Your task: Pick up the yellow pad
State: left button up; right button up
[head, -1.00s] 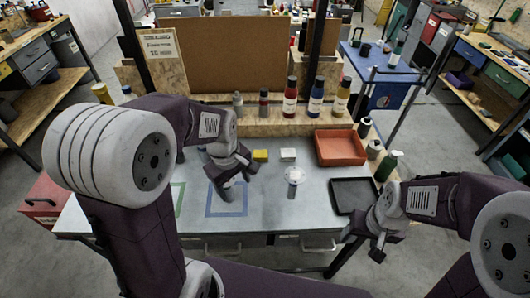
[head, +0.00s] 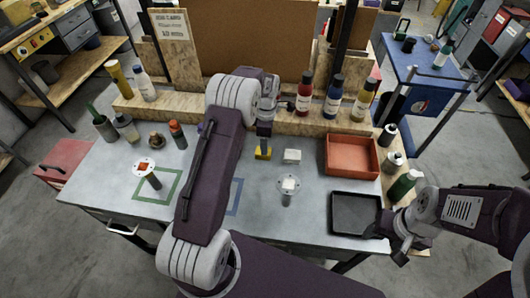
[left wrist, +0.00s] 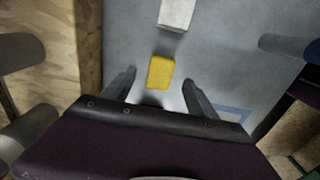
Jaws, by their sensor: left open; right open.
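The yellow pad (head: 262,154) lies on the grey workbench (head: 320,185), near its back wooden ledge. In the left wrist view the whole pad (left wrist: 161,72) shows just ahead of and between the two fingers. My left gripper (head: 264,141) points down over the pad and hides part of it in the head view. In the left wrist view its fingers (left wrist: 159,80) are apart with nothing held. I cannot tell how high the fingertips are above the bench. My right gripper (head: 399,251) is empty and open at the bench's front right corner, beside the black tray.
A white block (head: 292,156) lies right of the pad, and also shows in the left wrist view (left wrist: 176,13). A red tray (head: 352,170), a black tray (head: 343,225) and a white-topped post (head: 288,187) stand further right. Several bottles line the wooden ledge (head: 215,117).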

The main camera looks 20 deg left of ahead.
pick_arm(q)
jog(key=shift+s+a+f, duration=0.1)
jog(key=shift+a+f, duration=0.05)
jog(key=shift+f, duration=0.05)
jog(key=f, duration=0.2)
jog(key=f+p, duration=0.1)
jog(key=shift+s+a+f, duration=0.35)
jog(key=shift+a+f, duration=0.05)
jog(key=shift+w+d+f, duration=0.1)
jog(key=shift+w+f, duration=0.15)
jog(key=shift+f, duration=0.2)
jog(key=shift+s+r, duration=0.1)
jog(key=c, duration=1.5)
jog(key=shift+o, duration=0.2)
notch_tip(320, 180, up, 4)
jog(key=shift+r+b, duration=0.1)
jog(key=shift+b, duration=0.4)
jog(key=s+d+r, duration=0.1)
jog(key=d+r, duration=0.2)
jog(key=d, duration=0.2)
jog(key=s+d+r+b, duration=0.1)
jog(key=s+d+r, duration=0.1)
jog(key=d, duration=0.4)
jog(key=shift+s+r, duration=0.3)
jog(key=shift+r, duration=0.6)
